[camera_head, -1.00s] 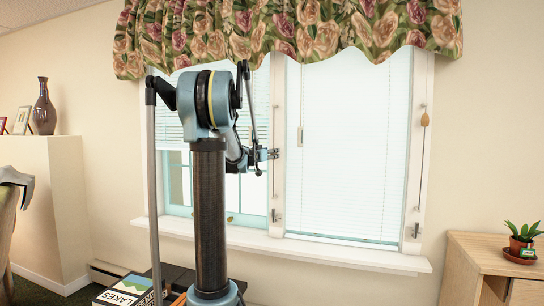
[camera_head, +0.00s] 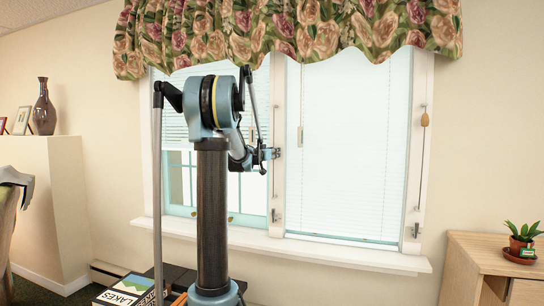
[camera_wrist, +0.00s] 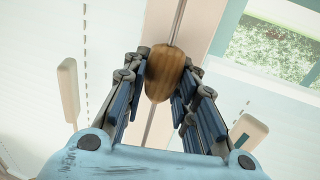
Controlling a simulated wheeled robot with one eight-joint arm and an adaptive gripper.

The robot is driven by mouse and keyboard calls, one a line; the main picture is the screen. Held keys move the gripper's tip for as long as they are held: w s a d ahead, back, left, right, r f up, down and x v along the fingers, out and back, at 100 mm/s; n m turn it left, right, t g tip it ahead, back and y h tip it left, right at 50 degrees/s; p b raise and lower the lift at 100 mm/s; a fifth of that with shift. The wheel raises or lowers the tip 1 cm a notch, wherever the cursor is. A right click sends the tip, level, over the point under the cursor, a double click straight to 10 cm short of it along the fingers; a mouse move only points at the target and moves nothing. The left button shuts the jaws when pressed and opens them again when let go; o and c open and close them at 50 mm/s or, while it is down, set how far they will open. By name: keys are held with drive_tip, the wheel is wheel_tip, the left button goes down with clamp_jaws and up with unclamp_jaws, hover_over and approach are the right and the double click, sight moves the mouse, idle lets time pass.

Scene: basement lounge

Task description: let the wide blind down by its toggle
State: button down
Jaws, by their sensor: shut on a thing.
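My gripper (camera_head: 272,154) is at the post between the two window halves. In the wrist view my gripper (camera_wrist: 163,82) is shut on a brown wooden toggle (camera_wrist: 165,72), which hangs on a cord running along the post. The head view does not show this toggle clearly behind the gripper. The left blind (camera_head: 175,130) is part way up, with bare window below it. The right blind (camera_head: 345,150) hangs down close to the sill. A second wooden toggle (camera_head: 425,119) hangs on a cord at the right of the window.
A cleat (camera_head: 276,215) sits low on the middle post and another cleat (camera_head: 416,230) on the right frame. A flowered valance (camera_head: 290,30) covers the window top. The sill (camera_head: 330,255) juts out below. A cabinet (camera_head: 500,255) with a potted plant stands right.

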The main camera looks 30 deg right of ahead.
wheel_tip(320, 180, up, 18)
drive_tip(key=shift+w+f, duration=0.1)
drive_tip(key=shift+w, duration=0.05)
idle(0.4)
drive_tip(key=c, duration=1.2)
unclamp_jaws()
drive_tip(key=shift+a, duration=0.1)
drive_tip(key=shift+c, duration=0.2)
drive_tip(key=v, duration=1.2)
